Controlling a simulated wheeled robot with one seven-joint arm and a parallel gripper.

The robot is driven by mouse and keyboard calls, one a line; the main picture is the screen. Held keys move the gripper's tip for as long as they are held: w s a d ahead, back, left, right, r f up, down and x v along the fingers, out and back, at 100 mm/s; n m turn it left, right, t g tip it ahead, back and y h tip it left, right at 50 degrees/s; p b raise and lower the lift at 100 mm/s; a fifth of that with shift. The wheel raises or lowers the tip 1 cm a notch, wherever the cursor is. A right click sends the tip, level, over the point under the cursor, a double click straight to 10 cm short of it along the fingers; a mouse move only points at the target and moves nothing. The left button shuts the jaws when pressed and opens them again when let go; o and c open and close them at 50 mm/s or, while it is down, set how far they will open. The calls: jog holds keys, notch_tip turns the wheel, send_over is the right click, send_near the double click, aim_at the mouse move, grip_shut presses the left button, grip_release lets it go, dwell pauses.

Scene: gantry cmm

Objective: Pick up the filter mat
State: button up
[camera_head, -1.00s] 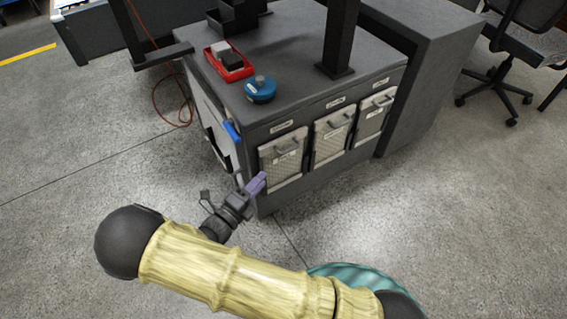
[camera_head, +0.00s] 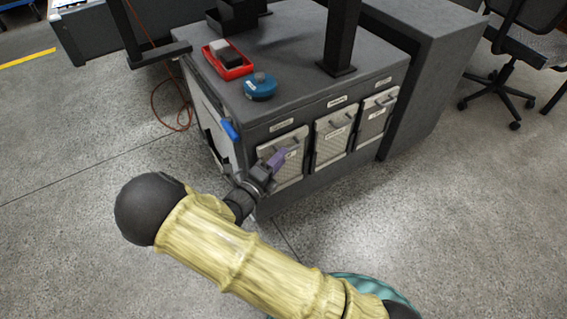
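No loose filter mat shows clearly. The dark cabinet's (camera_head: 262,207) front has three pale, mesh-faced filter panels with handles: the left one (camera_head: 291,171), the middle one (camera_head: 331,147) and the right one (camera_head: 374,122). Their labels are too small to read, and I cannot tell which one holds the filter mat. My gripper (camera_head: 277,160), with purple fingers, is in front of the left panel and hides part of it. I cannot tell whether it touches the panel. Its fingertips are too small to show a gap or anything held.
A red tray (camera_head: 240,71) with small blocks and a blue round object (camera_head: 260,87) lie on the cabinet top. A blue handle (camera_head: 229,130) sticks out at its left side. An orange cable (camera_head: 158,101) lies on the floor. A chair (camera_head: 510,75) stands right. The front floor is free.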

aim_at(290, 150)
jog(key=b+x, duration=0.3)
jog(key=x, duration=0.1)
jog(key=shift+d+f, duration=0.1)
jog(key=shift+d, duration=0.05)
jog(key=shift+w+d+r, duration=0.2)
jog(key=shift+w, duration=0.1)
grip_shut()
